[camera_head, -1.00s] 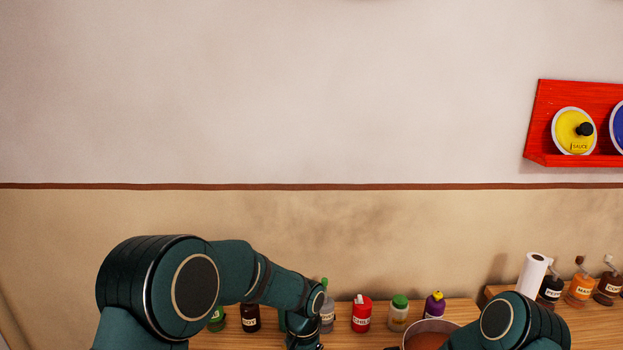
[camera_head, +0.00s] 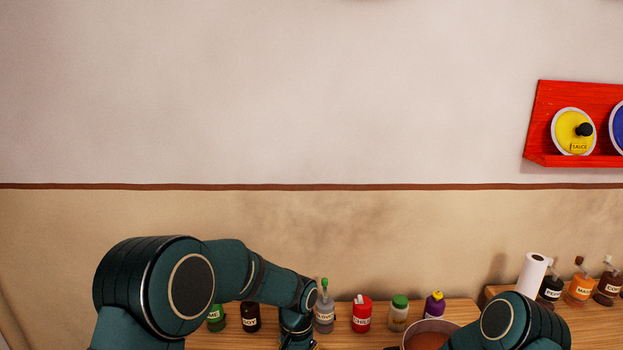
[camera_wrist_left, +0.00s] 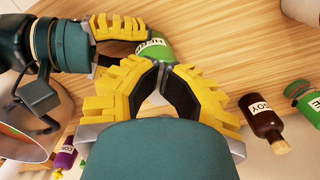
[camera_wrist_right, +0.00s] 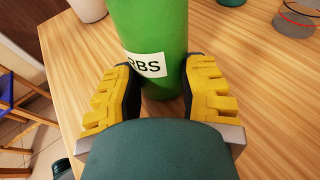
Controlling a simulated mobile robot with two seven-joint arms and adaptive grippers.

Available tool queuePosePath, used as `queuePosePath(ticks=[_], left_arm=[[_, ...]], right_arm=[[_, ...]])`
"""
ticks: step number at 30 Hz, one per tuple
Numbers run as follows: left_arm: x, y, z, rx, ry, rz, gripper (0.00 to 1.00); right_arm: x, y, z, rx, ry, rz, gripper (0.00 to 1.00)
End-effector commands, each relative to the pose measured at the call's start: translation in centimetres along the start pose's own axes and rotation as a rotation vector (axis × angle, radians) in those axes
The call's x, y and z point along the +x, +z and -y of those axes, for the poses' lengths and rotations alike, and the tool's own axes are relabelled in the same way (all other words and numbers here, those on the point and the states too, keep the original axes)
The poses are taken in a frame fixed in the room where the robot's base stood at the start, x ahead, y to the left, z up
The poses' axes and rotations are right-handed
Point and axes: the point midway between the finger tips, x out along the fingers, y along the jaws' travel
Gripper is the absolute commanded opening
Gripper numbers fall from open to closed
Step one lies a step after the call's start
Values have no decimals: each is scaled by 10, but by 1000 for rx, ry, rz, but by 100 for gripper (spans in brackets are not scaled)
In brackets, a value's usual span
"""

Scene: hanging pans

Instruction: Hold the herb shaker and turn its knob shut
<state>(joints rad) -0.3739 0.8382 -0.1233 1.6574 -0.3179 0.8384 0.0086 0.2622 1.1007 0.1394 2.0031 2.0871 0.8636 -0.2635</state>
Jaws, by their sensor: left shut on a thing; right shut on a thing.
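The herb shaker is a green cylinder (camera_wrist_right: 155,25) with a white label reading "RBS" in the right wrist view. My right gripper (camera_wrist_right: 157,70) is shut around its body, one yellow finger on each side. In the left wrist view the shaker (camera_wrist_left: 156,52) is partly covered by both grippers. There my left gripper (camera_wrist_left: 162,68) has its fingertips close together at the shaker's near end. The knob is hidden, seemingly between those fingertips.
A soy bottle (camera_head: 250,318), a clear green-topped bottle (camera_head: 325,314), a red chili bottle (camera_head: 361,314) and other bottles stand along the wooden counter. A pan (camera_head: 428,336) lies near my right arm. A red rack (camera_head: 540,125) hangs at the right.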

Motion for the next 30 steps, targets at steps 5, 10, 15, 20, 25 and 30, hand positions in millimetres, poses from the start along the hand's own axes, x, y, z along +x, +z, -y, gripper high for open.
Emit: queuePosePath(ticks=[5, 10, 15, 20, 25, 30], left_arm=[[8, 8, 1, -1, 3, 15, 0], [6, 11, 3, -1, 3, 15, 0], [-12, 10, 3, 0, 2, 11, 0], [-32, 8, 2, 1, 1, 6, 0], [-50, 8, 2, 2, 1, 4, 0], [-58, 8, 2, 2, 1, 4, 0]], right_arm=[[0, -4, -1, 3, 1, -8, 7], [0, -4, 0, 3, 0, -8, 6], [0, -4, 0, 3, -1, -7, 0], [0, -3, 0, 2, -1, -5, 0], [0, -2, 0, 1, -1, -4, 0], [0, -1, 0, 1, -1, -3, 0]])
